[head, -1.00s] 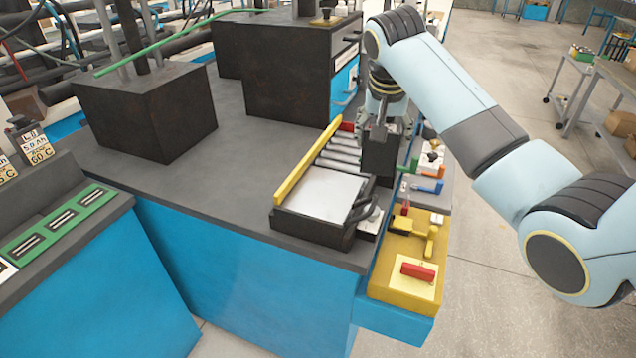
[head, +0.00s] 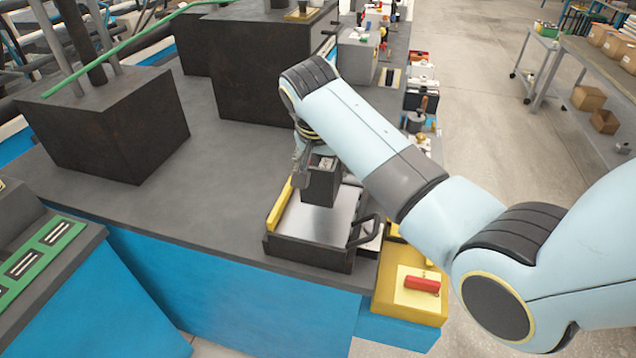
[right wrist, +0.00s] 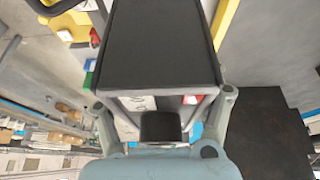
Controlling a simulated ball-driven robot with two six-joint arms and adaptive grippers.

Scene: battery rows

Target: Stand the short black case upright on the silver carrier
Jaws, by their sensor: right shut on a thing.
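The short black case (head: 322,187) is held roughly upright over the silver carrier (head: 312,226) in the head view. The carrier has a pale flat plate in a dark frame, with a yellow rail on its left and a black handle on its right. My right gripper (head: 308,162) is shut on the case from above; its fingers also flank the case in the right wrist view (right wrist: 163,95). The case (right wrist: 160,45) fills the top middle there. I cannot tell whether its bottom touches the plate. My left gripper is not in view.
A yellow tray (head: 383,298) with a red block (head: 422,284) sits right of the carrier, at the bench edge. Large dark blocks (head: 255,70) stand behind on the bench. Bare bench top (head: 215,180) lies left of the carrier.

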